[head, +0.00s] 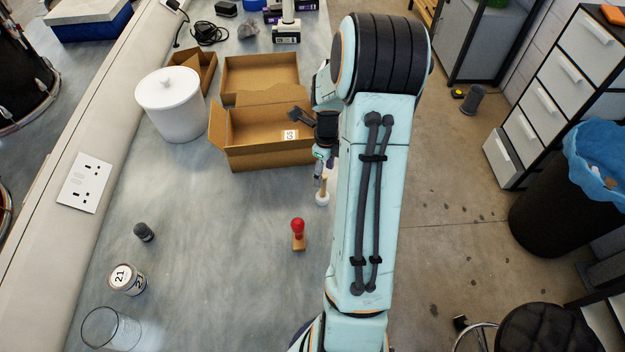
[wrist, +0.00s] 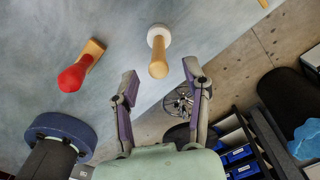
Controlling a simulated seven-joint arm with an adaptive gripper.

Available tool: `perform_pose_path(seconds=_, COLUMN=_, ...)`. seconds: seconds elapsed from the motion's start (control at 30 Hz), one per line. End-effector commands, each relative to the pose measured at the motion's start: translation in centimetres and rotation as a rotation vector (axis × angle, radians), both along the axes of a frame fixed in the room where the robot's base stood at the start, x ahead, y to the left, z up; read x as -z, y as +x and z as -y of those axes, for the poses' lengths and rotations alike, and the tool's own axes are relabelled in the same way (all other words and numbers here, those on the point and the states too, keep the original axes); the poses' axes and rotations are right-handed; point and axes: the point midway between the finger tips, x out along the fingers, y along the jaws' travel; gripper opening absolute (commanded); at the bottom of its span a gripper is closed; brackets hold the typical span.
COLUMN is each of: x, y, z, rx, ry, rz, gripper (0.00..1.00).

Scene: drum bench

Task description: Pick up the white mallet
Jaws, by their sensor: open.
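The white mallet (head: 322,198) stands on the bench with its white head down and its pale wooden handle pointing up, beside my arm in the head view. In the wrist view the mallet (wrist: 158,58) is near the top centre, its handle end towards the camera. My gripper (wrist: 161,72) is open, with one finger on each side of the handle end in the picture; I cannot tell whether the handle is between them in depth. Nothing is held. In the head view my gripper (head: 319,172) is just above the mallet, partly hidden by my arm.
A red-topped wooden piece (head: 298,233) stands close by, left of the mallet in the wrist view. An open cardboard box (head: 262,155) and a white lidded pot (head: 172,115) stand farther back. A tin (head: 127,280) and a glass (head: 105,330) are front left. The bench's right edge is near.

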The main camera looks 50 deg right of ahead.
Motion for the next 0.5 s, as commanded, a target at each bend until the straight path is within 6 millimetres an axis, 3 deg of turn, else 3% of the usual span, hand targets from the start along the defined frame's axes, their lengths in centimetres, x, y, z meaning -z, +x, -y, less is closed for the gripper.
perform_pose_path(seconds=0.23, x=4.0, y=0.0, z=-0.2, rx=-0.004, ry=0.004, rz=-0.003, gripper=0.47)
perform_pose_path(seconds=0.5, x=5.3, y=0.0, z=-0.1, rx=-0.005, ry=0.000, rz=0.000, gripper=0.47)
